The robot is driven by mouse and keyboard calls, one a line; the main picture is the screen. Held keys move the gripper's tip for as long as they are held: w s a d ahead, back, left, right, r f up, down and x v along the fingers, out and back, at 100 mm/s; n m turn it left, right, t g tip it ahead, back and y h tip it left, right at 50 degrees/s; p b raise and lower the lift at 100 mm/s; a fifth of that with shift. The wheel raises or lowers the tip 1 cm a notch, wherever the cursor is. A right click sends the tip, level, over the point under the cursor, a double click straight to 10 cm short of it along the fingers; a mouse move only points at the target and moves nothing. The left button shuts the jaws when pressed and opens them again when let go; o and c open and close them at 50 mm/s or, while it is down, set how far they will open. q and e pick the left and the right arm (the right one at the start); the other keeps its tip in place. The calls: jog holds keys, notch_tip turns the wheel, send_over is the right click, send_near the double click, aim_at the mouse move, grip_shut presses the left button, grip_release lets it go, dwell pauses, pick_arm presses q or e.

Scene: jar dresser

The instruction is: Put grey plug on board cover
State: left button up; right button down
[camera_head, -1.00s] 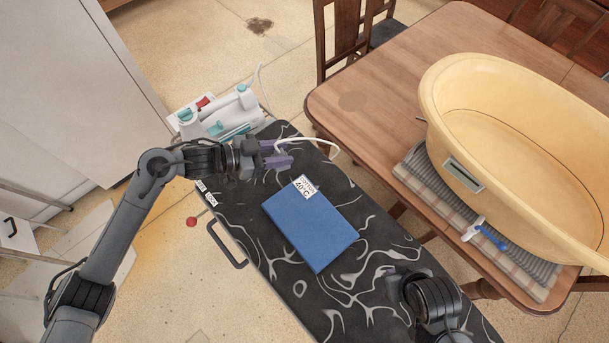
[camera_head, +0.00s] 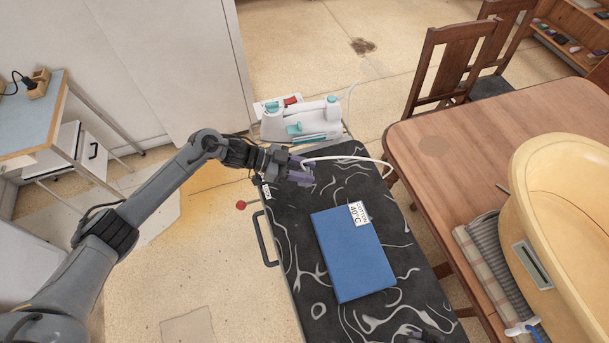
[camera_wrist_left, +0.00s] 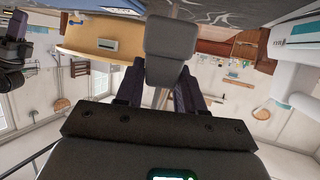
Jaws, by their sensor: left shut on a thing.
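My left gripper (camera_head: 304,173) is shut on the grey plug, above the far end of the black-and-white patterned board cover (camera_head: 290,232). In the left wrist view the grey plug (camera_wrist_left: 168,50) is a blocky grey body between the fingers. In the head view the fingers mostly hide it, and a white cord (camera_head: 345,158) loops from it to the right. I cannot tell whether the plug touches the cover. In the left wrist view part of my right gripper (camera_wrist_left: 14,40) shows at the left edge; its opening is unclear.
A blue book-like block (camera_head: 352,255) with a "40°C" label lies on the cover. A white-and-teal steam iron unit (camera_head: 305,120) stands at the board's far end. A wooden table (camera_head: 440,150) with a yellow tub (camera_head: 555,165) is to the right. A desk (camera_head: 30,120) is at left.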

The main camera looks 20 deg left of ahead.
pick_arm(q)
jog(key=shift+f, duration=1.55)
pick_arm(e)
jog(key=shift+f, duration=0.2)
pick_arm(q)
jog(key=shift+f, duration=0.1)
pick_arm(e)
jog(key=shift+f, duration=0.1)
pick_arm(q)
jog(key=o, duration=1)
pick_arm(e)
jog(key=shift+d, duration=0.15)
pick_arm(q)
jog(key=shift+o, duration=0.2)
jog(key=shift+s+a, duration=0.1)
jog(key=shift+a, duration=0.05)
jog(key=v, duration=1.1)
jog(key=shift+a+r, duration=0.25)
jog(key=shift+r, duration=0.05)
pick_arm(e)
jog(key=shift+r, duration=0.2)
pick_arm(q)
jog(key=shift+s, duration=0.15)
